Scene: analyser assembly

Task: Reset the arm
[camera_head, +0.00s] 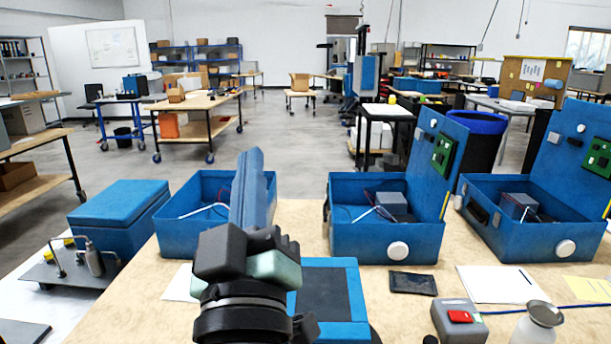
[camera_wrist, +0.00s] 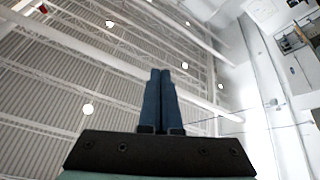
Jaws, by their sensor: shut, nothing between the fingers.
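My gripper (camera_head: 250,156) is raised above the workbench (camera_head: 385,300) in the head view, its blue fingers pointing up. It partly hides an open blue case behind it. In the wrist view the two blue fingers of my gripper (camera_wrist: 160,72) lie side by side, with nothing between them. The wrist camera faces the ceiling beams and lamps. My dark wrist shows at the lower middle of the head view.
Open blue cases (camera_head: 335,235) stand along the bench. A closed blue box (camera_head: 120,212) is at left. A blue-framed dark pad (camera_head: 358,290) lies near my wrist. A red-button box (camera_head: 460,318) and a silver-topped container (camera_head: 538,325) stand at front right.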

